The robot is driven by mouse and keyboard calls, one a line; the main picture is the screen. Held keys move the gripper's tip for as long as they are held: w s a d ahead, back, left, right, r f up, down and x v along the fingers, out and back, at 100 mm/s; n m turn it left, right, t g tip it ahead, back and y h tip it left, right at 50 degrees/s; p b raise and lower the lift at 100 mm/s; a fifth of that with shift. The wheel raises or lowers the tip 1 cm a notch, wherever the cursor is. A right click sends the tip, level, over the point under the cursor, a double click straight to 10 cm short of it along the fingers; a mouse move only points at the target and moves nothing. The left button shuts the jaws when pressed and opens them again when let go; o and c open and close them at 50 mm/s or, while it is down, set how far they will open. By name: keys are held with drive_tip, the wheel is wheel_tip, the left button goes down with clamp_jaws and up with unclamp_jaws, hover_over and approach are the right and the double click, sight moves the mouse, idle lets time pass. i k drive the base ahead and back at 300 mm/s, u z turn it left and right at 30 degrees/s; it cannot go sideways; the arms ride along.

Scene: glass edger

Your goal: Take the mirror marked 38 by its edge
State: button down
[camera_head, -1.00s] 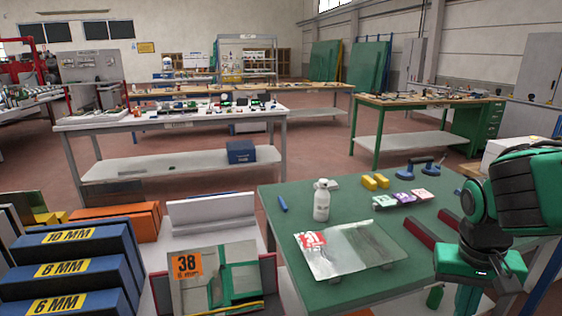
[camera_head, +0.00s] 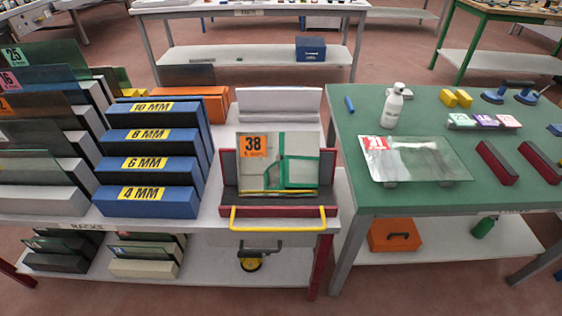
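The mirror marked 38 (camera_head: 301,172) stands in a dark red holder (camera_head: 228,196) on the white rack table. It leans back slightly, and an orange label with 38 (camera_head: 253,146) is at its upper left. Its face reflects green and pale shapes. Its top edge is free, and its lower edge sits behind the holder's front lip. My gripper is out of the picture now.
A yellow handle bar (camera_head: 278,224) runs in front of the holder. Blue blocks marked in MM (camera_head: 148,178) stand to the left. The green table (camera_head: 350,135) at right holds a glass sheet (camera_head: 425,160), a white bottle (camera_head: 392,106) and red bars (camera_head: 497,162).

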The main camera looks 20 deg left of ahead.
sight(269, 164)
drive_tip(key=k, duration=0.55)
drive_tip(key=z, duration=0.1)
drive_tip(key=i, duration=0.9)
drive_tip(key=u, duration=0.6)
drive_tip(key=i, duration=0.45)
drive_tip(key=u, duration=0.35)
